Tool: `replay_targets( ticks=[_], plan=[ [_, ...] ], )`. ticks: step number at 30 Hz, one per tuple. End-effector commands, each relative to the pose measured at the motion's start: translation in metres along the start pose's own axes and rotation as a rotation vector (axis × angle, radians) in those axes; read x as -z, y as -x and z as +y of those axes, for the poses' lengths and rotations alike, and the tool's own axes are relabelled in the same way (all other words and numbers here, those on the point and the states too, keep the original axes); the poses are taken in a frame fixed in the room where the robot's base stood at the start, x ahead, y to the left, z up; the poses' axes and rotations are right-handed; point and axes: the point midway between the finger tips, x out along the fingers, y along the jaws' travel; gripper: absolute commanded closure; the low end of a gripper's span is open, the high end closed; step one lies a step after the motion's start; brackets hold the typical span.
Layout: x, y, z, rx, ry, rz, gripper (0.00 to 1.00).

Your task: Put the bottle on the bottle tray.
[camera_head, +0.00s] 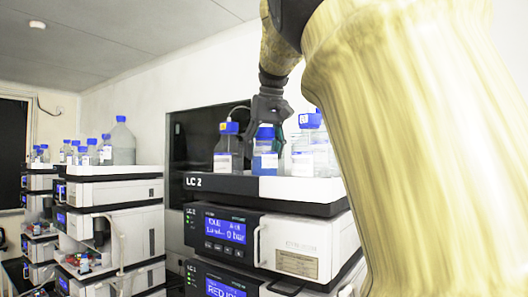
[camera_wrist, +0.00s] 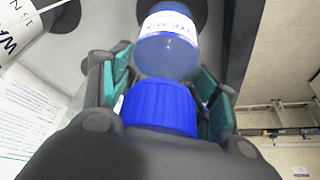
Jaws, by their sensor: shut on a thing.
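A clear bottle (camera_head: 265,162) with a blue cap, blue liquid and a white label is upright at the top of the LC 2 stack. My gripper (camera_head: 267,128) comes down from above and is shut on it around the cap. In the wrist view the blue cap (camera_wrist: 160,106) sits between the two green-padded fingers (camera_wrist: 162,88), with the bottle's shoulder and label beyond it. The bottle tray (camera_head: 225,184) is the dark-fronted, white-sided top of the LC 2 stack. The bottle's base is at the tray's front edge in the picture; I cannot tell whether it touches.
A blue-capped bottle (camera_head: 229,150) stands close left of the held one, and white-labelled bottles (camera_head: 311,150) stand close right. A second instrument stack (camera_head: 113,190) with several bottles stands at the left. A dark panel (camera_head: 190,140) is behind. My arm covers the right side.

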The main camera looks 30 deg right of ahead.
Motion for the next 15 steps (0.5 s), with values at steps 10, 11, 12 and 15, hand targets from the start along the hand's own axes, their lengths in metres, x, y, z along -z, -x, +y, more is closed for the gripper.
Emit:
replay_targets(
  ticks=[10, 11, 12, 15],
  plan=[
    [-0.005, -0.012, 0.001, -0.001, 0.000, 0.001, 0.78],
    [-0.005, -0.011, 0.001, -0.001, 0.000, 0.001, 0.78],
    [-0.005, -0.011, 0.001, -0.001, 0.000, 0.001, 0.78],
    [-0.006, -0.013, 0.001, -0.001, 0.000, 0.001, 0.78]
  ],
)
